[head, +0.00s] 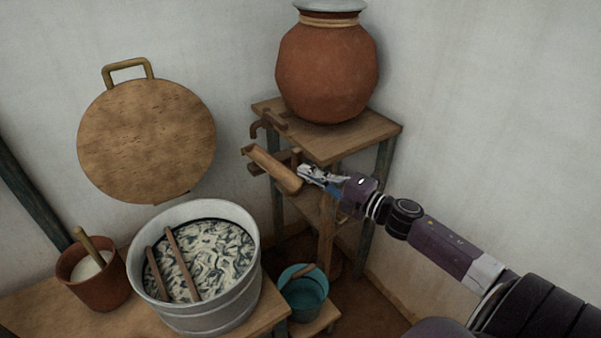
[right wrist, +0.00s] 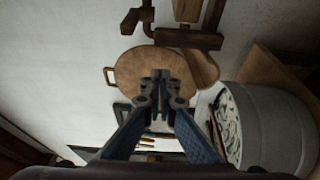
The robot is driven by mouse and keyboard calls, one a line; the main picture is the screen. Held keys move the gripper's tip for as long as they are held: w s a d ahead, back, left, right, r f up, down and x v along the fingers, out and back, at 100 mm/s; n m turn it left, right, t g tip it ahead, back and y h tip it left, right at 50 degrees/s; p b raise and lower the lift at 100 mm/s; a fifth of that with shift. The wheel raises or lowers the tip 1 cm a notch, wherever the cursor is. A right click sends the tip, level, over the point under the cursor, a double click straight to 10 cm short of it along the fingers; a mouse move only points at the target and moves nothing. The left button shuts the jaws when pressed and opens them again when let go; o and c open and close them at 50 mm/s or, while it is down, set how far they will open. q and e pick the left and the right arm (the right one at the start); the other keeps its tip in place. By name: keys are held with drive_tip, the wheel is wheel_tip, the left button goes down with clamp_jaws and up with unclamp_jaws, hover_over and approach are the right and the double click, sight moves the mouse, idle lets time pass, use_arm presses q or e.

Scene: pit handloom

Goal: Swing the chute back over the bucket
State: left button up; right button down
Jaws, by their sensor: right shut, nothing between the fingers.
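The chute (head: 270,167) is a short wooden trough below the tap (head: 262,127). In the head view it slants from upper left to lower right. My right gripper (head: 303,172) is shut and empty beside the chute's lower right end; I cannot tell whether they touch. Its closed fingertips (right wrist: 160,78) also show in the right wrist view. A teal bucket (head: 304,295) stands low, below the chute's right end. A larger grey metal tub (head: 190,317) holding pale, dark-streaked contents stands at the lower left. My left gripper is out of view.
A clay pot (head: 327,72) stands on the wooden stand (head: 350,143). A round board (head: 147,140) is against the wall. A brown pot (head: 95,288) with a stick in pale liquid is beside the tub. The wall is close behind the stand.

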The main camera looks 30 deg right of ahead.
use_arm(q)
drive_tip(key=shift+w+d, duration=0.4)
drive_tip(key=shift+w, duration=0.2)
use_arm(e)
drive_tip(key=s+d+f, duration=0.1)
drive_tip(key=s+d, duration=0.1)
drive_tip(key=d, duration=0.4)
drive_tip(key=shift+s+d, duration=0.3)
drive_tip(key=shift+d, duration=0.1)
drive_tip(key=shift+f, duration=0.1)
